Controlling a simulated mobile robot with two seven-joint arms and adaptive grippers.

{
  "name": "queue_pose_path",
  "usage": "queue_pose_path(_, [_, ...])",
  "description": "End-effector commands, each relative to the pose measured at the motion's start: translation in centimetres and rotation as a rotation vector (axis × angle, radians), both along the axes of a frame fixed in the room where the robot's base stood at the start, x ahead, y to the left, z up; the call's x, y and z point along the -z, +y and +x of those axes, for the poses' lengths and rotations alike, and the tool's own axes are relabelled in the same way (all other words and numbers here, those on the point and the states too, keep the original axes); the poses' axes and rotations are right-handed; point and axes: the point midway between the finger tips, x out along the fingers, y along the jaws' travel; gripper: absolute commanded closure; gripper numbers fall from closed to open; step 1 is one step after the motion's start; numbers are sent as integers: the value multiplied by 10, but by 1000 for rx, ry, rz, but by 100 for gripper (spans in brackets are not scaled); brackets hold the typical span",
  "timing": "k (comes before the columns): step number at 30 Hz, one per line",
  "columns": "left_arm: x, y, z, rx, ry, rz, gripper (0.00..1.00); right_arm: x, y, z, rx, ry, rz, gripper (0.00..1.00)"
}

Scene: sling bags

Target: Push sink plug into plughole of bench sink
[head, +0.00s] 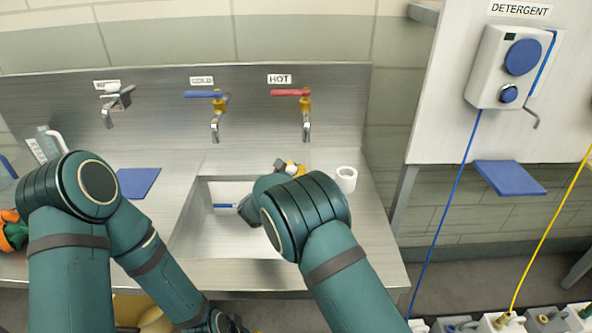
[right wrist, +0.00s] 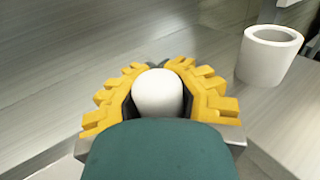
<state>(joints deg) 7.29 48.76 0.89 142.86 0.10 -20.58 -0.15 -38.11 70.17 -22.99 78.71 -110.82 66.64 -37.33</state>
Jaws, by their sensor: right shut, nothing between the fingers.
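The bench sink (head: 212,240) is a rectangular steel basin in the middle of the head view. My right forearm covers its right part. I cannot make out the plughole or clearly identify a sink plug. My right gripper (head: 288,165) is over the bench at the sink's back right edge, mostly hidden behind my arm. In the right wrist view its yellow ribbed fingers (right wrist: 157,72) are shut. A white rounded shape (right wrist: 157,93) shows between the finger sides; I cannot tell what it is.
A white hollow cylinder (head: 346,179) stands right of my right gripper, also in the right wrist view (right wrist: 268,55). Cold (head: 216,112) and hot (head: 305,110) taps overhang the back. A blue mat (head: 138,182) lies left of the sink. A detergent dispenser (head: 510,68) hangs at right.

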Motion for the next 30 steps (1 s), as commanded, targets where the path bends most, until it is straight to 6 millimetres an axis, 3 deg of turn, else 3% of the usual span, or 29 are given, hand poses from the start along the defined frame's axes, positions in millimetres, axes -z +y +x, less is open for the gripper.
queue_pose_path(30, [0, 0, 0, 0, 0, 0, 53, 22, 0, 0, 0, -1, -1, 100])
